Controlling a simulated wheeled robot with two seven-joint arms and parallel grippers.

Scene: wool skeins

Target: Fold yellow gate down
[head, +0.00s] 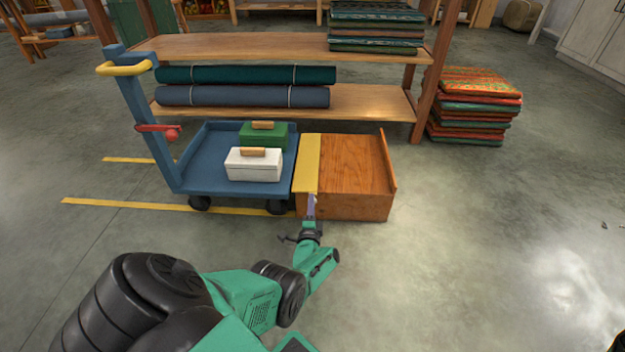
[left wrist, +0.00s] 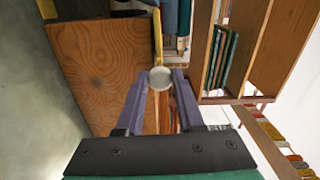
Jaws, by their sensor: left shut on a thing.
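The yellow gate (head: 306,163) is a flat yellow panel between the blue cart (head: 212,150) and an open wooden box or platform (head: 352,164). In the left wrist view the gate (left wrist: 157,35) shows as a thin yellow strip, nearly edge-on. I cannot tell its exact tilt. My left gripper (head: 311,204) is at the gate's near end. In the left wrist view its purple fingers (left wrist: 160,88) are shut on a round pale knob (left wrist: 160,78) in line with the gate. My right gripper is out of view.
A green box (head: 277,138) and a white box (head: 252,166) stand on the cart. A wooden shelf (head: 375,102) with rolled cloth is behind. A stack of folded textiles (head: 472,105) stands to the right. The floor at the front right is clear.

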